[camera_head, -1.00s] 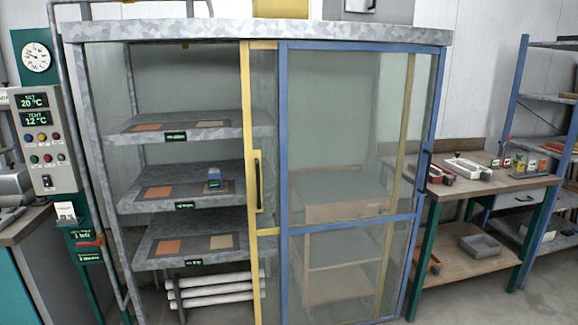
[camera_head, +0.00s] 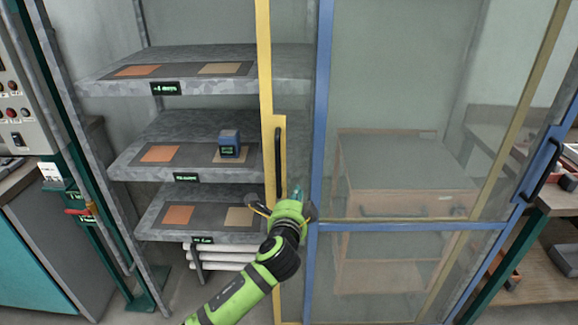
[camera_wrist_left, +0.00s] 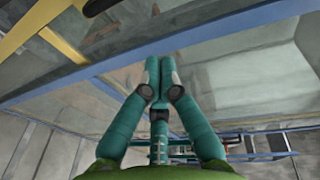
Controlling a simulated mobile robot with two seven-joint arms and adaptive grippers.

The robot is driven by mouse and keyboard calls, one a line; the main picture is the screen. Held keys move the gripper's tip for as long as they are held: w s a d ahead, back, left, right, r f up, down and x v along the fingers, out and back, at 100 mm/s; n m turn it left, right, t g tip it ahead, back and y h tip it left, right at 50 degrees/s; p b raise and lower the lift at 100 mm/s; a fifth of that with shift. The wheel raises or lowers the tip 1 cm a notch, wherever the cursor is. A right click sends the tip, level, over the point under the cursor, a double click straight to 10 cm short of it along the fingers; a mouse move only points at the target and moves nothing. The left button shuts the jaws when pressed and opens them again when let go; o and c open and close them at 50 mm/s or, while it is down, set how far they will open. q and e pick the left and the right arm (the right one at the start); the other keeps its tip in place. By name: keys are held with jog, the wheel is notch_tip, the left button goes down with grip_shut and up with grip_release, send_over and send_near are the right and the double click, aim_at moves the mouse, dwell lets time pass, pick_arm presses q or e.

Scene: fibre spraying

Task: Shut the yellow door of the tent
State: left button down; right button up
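The yellow door (camera_head: 265,75) of the tent stands slid to the right, mostly behind the blue door (camera_head: 323,120), leaving the left half with the shelves open. Its dark upright handle (camera_head: 278,165) is on its left post. My left gripper (camera_head: 297,194) is in front of the doors, low and right of this handle, by the blue post. In the left wrist view, its teal fingers (camera_wrist_left: 160,68) meet at the tips, with nothing visible between them. The yellow frame (camera_wrist_left: 60,45) shows there at upper left, and a blue bar crosses behind the fingers. Contact is unclear.
Grey shelves (camera_head: 195,85) hold orange and tan squares, and a small blue box (camera_head: 229,143) sits on the middle one. White rolls (camera_head: 220,258) lie below. A control panel (camera_head: 12,115) stands left. A workbench (camera_head: 555,200) stands right.

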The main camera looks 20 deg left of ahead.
aim_at(290, 153)
pick_arm(q)
notch_tip(290, 153, up, 7)
jog(key=t, duration=0.2)
jog(key=shift+m, duration=0.3)
jog(key=w, duration=0.6)
jog(key=w+a+p, duration=0.1)
jog(key=w, duration=0.2)
jog(key=shift+w, duration=0.2)
jog(key=s+a+p, duration=0.2)
jog(key=a, duration=0.1)
jog(key=shift+a, duration=0.15)
pick_arm(e)
jog(key=s+r, duration=0.2)
jog(key=r, duration=0.1)
jog(key=shift+s+r, duration=0.15)
jog(key=shift+s, duration=0.15)
pick_arm(q)
jog(key=shift+a, duration=0.1)
